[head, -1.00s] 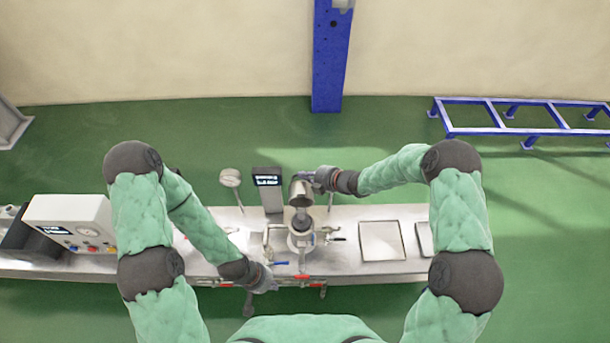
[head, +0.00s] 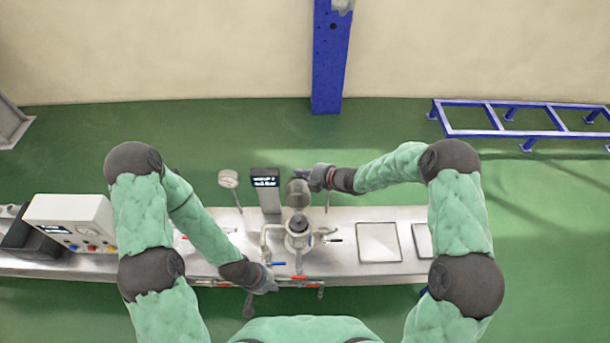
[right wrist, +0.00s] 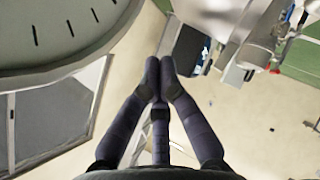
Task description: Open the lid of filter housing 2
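The filter housing (head: 299,241) stands on the steel bench in the middle of the head view. Its round grey lid (head: 298,192) is swung up behind it, and the housing's top and dark centre show. My right gripper (head: 306,174) is beside the raised lid at its upper right; I cannot tell whether it touches it. In the right wrist view the fingers of my right gripper (right wrist: 160,82) are together with nothing visible between them. My left gripper (head: 268,284) is low, near the bench's front edge left of the red-handled valve (head: 300,278); its fingers are too small to read.
A small dark display (head: 265,180) and a round gauge (head: 228,179) stand behind and left of the housing. A control box (head: 70,222) with buttons is at the left. A flat plate (head: 380,242) lies right of the housing. A large dial (right wrist: 50,35) fills the wrist view's upper left.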

